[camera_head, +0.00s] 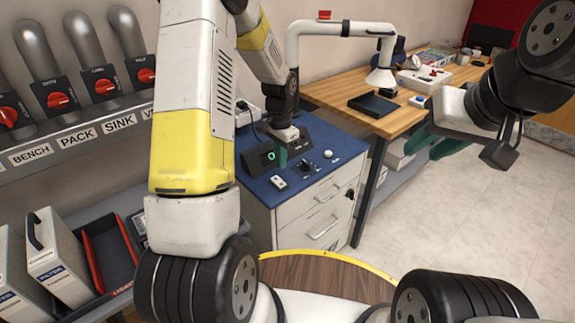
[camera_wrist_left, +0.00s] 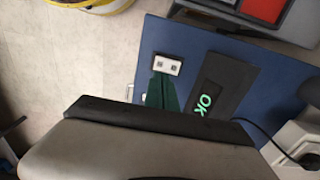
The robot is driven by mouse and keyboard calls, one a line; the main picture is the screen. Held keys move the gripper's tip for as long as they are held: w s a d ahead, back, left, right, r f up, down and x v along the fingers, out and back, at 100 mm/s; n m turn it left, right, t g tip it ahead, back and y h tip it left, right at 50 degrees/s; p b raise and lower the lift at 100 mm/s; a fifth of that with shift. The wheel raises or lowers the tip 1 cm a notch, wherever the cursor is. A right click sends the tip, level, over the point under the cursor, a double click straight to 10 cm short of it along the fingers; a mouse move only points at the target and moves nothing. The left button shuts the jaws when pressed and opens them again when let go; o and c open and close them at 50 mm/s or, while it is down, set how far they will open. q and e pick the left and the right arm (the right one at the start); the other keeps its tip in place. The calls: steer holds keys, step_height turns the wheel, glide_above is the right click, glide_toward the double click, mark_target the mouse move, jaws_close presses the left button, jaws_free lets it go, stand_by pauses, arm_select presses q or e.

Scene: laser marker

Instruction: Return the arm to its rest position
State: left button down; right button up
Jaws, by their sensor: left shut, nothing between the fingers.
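My left arm (camera_head: 190,110) fills the left and middle of the head view. Its gripper (camera_head: 283,157) is small there, above the back of a blue-topped cabinet (camera_head: 325,140). In the left wrist view its green fingers (camera_wrist_left: 163,92) are together and empty, over the blue top (camera_wrist_left: 185,38). They are beside a dark display (camera_wrist_left: 217,88) reading OK and near a small white piece with two dark squares (camera_wrist_left: 167,65). Whether they touch anything is unclear.
A dark knob (camera_head: 308,165) is on the cabinet top. A white extraction hood (camera_head: 383,77) hangs over the wooden workbench (camera_head: 335,94), above a black pad (camera_head: 373,105). Floor (camera_head: 480,225) is clear at right.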

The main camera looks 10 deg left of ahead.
stand_by(0.4)
arm_select(q)
steer(key=s+r+n+t, duration=0.2)
steer(key=s+r, duration=0.3)
steer(key=r, duration=0.4)
steer(key=s+r+n+t, duration=0.15)
steer(key=s+r, duration=0.35)
steer(key=r, duration=0.5)
steer(key=s+d+r+n+t+h, duration=0.1)
steer(key=s+r, duration=0.2)
steer(key=s, duration=0.4)
steer(key=s+d+r+n+t+h, duration=0.1)
steer(key=s+r+n, duration=0.1)
steer(key=s, duration=0.5)
steer(key=shift+s+r+t, duration=0.15)
steer(key=shift+r+t, duration=0.2)
steer(key=shift+r, duration=0.55)
steer(key=shift+d+n, duration=0.1)
steer(key=shift+n, duration=0.15)
